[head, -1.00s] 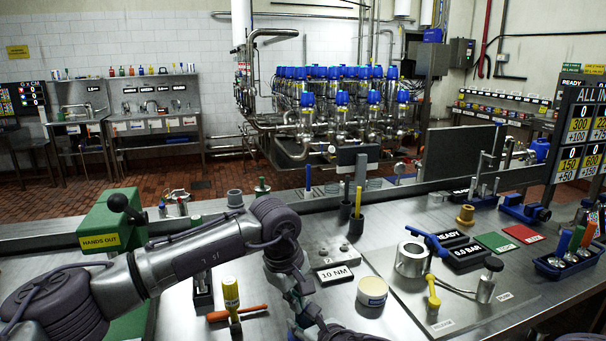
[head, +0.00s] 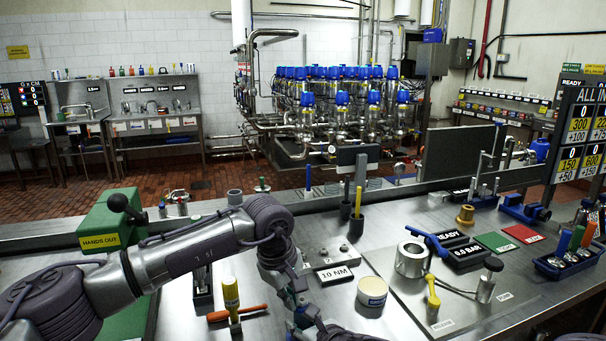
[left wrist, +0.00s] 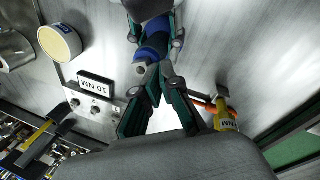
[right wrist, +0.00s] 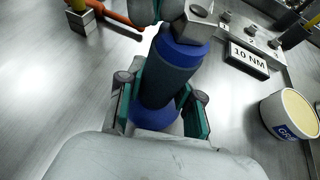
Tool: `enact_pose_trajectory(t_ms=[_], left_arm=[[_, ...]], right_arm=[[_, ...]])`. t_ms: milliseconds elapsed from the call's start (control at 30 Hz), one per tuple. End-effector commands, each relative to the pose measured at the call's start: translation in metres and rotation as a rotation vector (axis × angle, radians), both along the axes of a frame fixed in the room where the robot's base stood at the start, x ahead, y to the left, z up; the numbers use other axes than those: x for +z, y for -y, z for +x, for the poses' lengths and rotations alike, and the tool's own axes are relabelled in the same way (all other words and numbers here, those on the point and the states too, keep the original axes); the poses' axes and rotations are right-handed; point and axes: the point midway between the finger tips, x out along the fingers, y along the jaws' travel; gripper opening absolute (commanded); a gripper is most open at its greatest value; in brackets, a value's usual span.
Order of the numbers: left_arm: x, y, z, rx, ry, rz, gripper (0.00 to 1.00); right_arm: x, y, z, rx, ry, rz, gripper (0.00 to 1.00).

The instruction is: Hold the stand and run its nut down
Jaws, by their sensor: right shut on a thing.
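The stand (right wrist: 168,75), a dark cylinder with blue bands at both ends, is between the teal fingers of my right gripper (right wrist: 160,98), which is shut on it. A bare metal block-like piece, apparently the nut (right wrist: 190,28), shows at the stand's far end in the right wrist view. In the left wrist view, my left gripper (left wrist: 152,78) has its fingertips close together right at the stand's blue end (left wrist: 152,50). Whether they grip the nut is hidden. In the head view, my left gripper (head: 298,298) hangs over the bench, and the stand is mostly covered.
A 10 NM plate (head: 334,274) and a cream tub (head: 372,291) are to the right. A yellow-handled tool (head: 231,298) and an orange-handled tool (head: 252,310) are to the left. A metal cylinder (head: 411,260) and a green box (head: 116,222) stand farther off.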

Motion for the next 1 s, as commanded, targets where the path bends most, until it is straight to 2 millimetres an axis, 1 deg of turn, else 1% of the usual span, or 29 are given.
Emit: enact_pose_trajectory(t_ms=[33,133,233,600,700,1000], left_arm=[[0.001,-0.002,0.0,0.001,0.004,-0.001,0.0],[0.003,-0.002,-0.001,0.0,0.001,-0.001,0.0],[0.009,-0.002,-0.001,0.0,0.001,-0.001,0.0],[0.051,-0.001,-0.002,-0.002,-0.003,0.002,0.0],[0.059,-0.001,-0.002,-0.003,-0.004,0.0,0.0],[0.059,-0.001,-0.002,-0.011,-0.003,0.004,0.0]], right_arm=[[-0.002,-0.002,-0.003,0.007,-0.007,0.001,0.0],[-0.002,-0.001,-0.002,0.004,-0.006,0.001,0.0],[-0.002,-0.001,-0.002,0.002,-0.006,0.0,0.0],[-0.003,0.002,0.001,-0.007,-0.005,-0.002,0.0],[-0.002,0.003,0.001,-0.008,-0.005,-0.002,0.0],[-0.002,0.004,0.002,-0.009,-0.003,-0.003,0.0]])
